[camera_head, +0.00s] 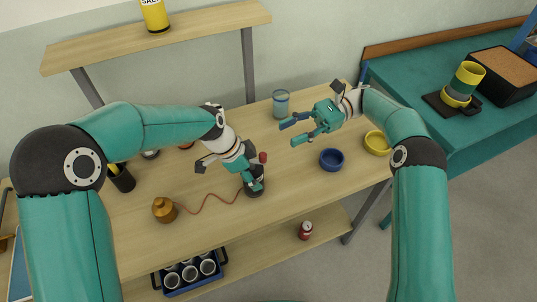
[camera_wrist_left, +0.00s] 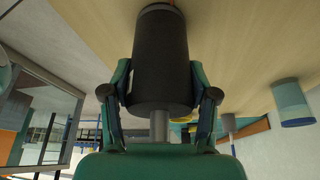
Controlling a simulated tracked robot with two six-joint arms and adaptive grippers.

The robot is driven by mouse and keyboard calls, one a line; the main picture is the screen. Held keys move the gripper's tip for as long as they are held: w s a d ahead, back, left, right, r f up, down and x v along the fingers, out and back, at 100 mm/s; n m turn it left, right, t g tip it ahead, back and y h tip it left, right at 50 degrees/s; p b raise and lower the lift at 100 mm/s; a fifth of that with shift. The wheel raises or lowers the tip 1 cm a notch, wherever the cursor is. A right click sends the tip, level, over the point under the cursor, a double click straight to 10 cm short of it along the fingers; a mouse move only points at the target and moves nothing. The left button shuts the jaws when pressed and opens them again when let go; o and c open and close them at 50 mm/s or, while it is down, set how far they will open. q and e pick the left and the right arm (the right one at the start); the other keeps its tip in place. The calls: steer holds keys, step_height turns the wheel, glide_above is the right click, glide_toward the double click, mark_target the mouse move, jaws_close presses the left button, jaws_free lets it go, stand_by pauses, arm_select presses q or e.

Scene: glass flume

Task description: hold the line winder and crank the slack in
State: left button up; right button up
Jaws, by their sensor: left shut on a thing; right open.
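The line winder (camera_head: 254,190) is a dark drum with a red knob (camera_head: 263,157) on its crank. My left gripper (camera_head: 252,180) is shut around the drum, partly hiding it. In the left wrist view the black drum (camera_wrist_left: 160,65) sits between both fingers. I cannot tell whether it touches the table. A red-brown line (camera_head: 208,197) runs in a loose curve from the winder to a brass weight (camera_head: 164,209) on the table at the left. My right gripper (camera_head: 292,132) is open and empty, up and right of the winder, above the table.
A blue glass (camera_head: 281,104) stands behind my right gripper. A blue bowl (camera_head: 332,159) and a yellow bowl (camera_head: 377,142) are at the right. A dark pen cup (camera_head: 122,178) stands at the left. The table front (camera_head: 290,195) right of the winder is clear.

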steer(key=d+f+m+t+y, duration=0.1)
steer(key=d+f+m, duration=0.1)
steer(key=d+f, duration=0.25)
steer(key=x, duration=1.1)
steer(key=shift+a, duration=0.4)
steer(key=shift+w, duration=0.15)
jaws_close()
